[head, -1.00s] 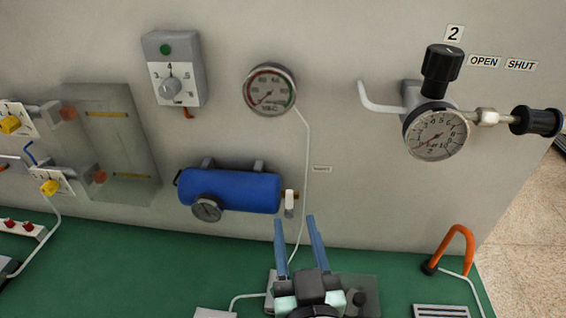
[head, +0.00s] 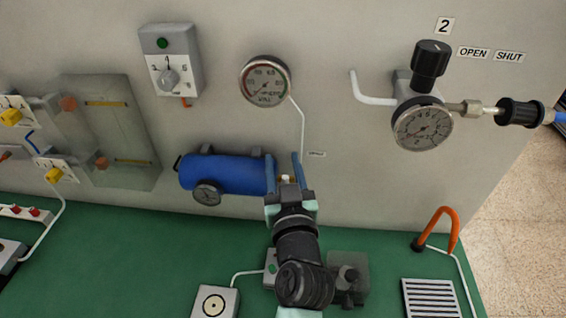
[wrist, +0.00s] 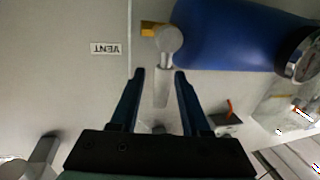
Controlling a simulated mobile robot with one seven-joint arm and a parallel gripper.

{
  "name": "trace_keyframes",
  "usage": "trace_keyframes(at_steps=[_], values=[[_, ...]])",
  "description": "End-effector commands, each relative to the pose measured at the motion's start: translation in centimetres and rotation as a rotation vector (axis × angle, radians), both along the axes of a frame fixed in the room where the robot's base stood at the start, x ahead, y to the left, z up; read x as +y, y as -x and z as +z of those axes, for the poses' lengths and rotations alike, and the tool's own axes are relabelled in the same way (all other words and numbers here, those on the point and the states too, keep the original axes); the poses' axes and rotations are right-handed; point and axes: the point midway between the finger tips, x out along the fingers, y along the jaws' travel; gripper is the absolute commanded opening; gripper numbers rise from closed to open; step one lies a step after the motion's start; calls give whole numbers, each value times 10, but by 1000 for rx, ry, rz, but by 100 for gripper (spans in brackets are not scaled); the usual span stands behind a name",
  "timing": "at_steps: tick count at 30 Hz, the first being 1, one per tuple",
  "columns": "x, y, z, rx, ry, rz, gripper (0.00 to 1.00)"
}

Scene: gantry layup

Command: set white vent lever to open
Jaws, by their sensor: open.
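The white vent lever (wrist: 162,87) shows in the wrist view, hanging from a round pivot on a brass fitting (wrist: 150,29) at the end of the blue tank (wrist: 225,35). My gripper (wrist: 158,74) is open, with one finger on each side of the lever and visible gaps to both. In the head view my gripper (head: 284,158) is in front of the right end of the blue tank (head: 222,175) and hides most of the lever. A VENT label (wrist: 105,48) is on the wall beside the lever.
A thin white tube runs up the wall to a round gauge (head: 265,81). A regulator with a black knob (head: 431,62) is at the upper right. The green bench (head: 150,260) holds a grey block (head: 348,275) and an orange hook (head: 437,228).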

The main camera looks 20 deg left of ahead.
Motion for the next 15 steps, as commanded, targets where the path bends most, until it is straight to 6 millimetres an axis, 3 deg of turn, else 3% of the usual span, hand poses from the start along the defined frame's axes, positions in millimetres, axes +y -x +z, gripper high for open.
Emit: trace_keyframes(at_steps=[3, 11, 15], values=[[0, 0, 0, 0, 0, 0, 45], [0, 0, 0, 0, 0, 0, 0], [0, 0, 0, 0, 0, 0, 0]])
